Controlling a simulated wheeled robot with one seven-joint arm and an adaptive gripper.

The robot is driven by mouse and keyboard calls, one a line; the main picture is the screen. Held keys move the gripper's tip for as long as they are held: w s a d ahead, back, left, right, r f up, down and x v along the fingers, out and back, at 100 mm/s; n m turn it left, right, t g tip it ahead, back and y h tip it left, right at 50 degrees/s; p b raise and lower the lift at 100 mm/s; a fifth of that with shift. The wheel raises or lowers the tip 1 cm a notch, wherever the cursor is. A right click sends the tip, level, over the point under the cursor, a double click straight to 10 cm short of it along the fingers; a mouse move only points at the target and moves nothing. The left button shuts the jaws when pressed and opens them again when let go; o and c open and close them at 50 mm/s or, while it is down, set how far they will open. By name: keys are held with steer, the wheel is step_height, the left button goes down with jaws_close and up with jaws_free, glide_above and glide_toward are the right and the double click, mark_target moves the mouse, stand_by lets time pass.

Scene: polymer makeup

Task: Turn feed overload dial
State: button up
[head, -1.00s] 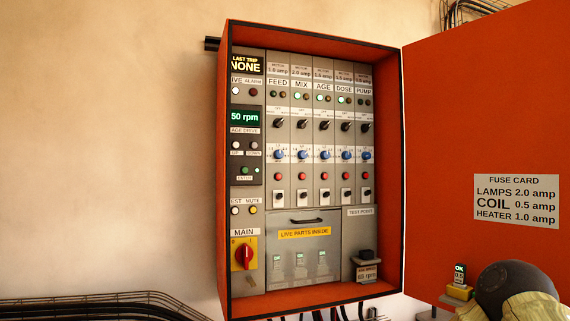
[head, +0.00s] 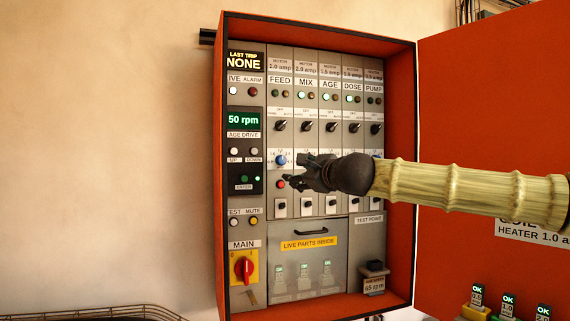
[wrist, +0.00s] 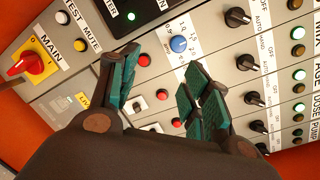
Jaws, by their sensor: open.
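The feed overload dial (head: 281,159) is a blue knob in the FEED column, below a black selector knob. A blue dial with a printed scale around it, which I take to be the same one, shows in the wrist view (wrist: 178,44). My gripper (head: 290,171) is at the FEED column, its fingers just right of and below the dial. In the wrist view my gripper (wrist: 160,68) is open and empty, with the dial just beyond the fingertips. Whether a finger touches the panel cannot be told. My gripper and arm hide the MIX, AGE and DOSE dials.
The orange cabinet's side wall (head: 221,180) and open door (head: 480,130) flank the panel. Red buttons (wrist: 144,60) and black selector knobs (wrist: 237,17) lie close to the fingers. The red MAIN switch (head: 244,267) is at lower left. Several OK-marked units (head: 508,303) stand at lower right.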

mark_target(283, 159)
steer(key=shift+m, duration=0.3)
steer(key=w+a+r+p, duration=0.1)
steer(key=w, duration=0.2)
steer(key=w+a+r+p, duration=0.1)
steer(key=w+p, duration=0.1)
steer(key=w, duration=0.1)
steer(key=w+a+r+p, duration=0.1)
steer(key=w+a+p, duration=0.1)
steer(key=w, duration=0.1)
steer(key=shift+w, duration=0.25)
steer(key=c, duration=1.1)
